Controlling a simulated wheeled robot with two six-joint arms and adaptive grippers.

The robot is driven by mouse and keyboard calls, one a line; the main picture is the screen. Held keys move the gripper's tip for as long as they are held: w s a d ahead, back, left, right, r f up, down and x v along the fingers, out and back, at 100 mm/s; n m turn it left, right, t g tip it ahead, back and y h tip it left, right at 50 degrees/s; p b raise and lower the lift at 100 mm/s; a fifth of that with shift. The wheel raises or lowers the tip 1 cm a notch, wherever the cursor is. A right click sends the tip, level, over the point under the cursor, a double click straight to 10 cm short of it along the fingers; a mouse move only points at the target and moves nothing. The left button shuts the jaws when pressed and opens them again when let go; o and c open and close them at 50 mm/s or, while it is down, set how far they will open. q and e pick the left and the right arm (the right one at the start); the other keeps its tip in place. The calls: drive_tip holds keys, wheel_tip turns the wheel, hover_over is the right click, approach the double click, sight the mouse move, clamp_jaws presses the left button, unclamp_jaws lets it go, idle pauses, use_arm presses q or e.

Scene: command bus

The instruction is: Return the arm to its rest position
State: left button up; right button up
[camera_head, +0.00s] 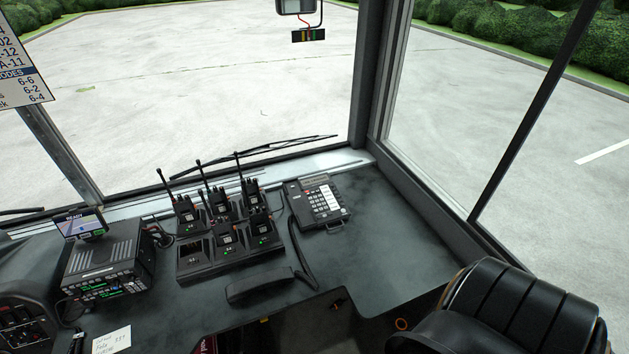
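Neither of my grippers shows in the head view, and I cannot make out either arm. A desk phone (318,202) sits at the right of the dark dashboard. Its handset (262,285) lies off the base near the dashboard's front edge, joined by a coiled cord (301,252). A black charger (232,262) holds several upright handheld radios (187,213) with antennas. Its front left slot (190,249) looks empty.
A radio unit (108,262) with a small screen (80,222) stands on the left. A paper note (112,341) lies at the front. A black padded seat (520,305) fills the lower right. The dashboard (375,235) right of the phone is clear. Windows (230,80) enclose the far side.

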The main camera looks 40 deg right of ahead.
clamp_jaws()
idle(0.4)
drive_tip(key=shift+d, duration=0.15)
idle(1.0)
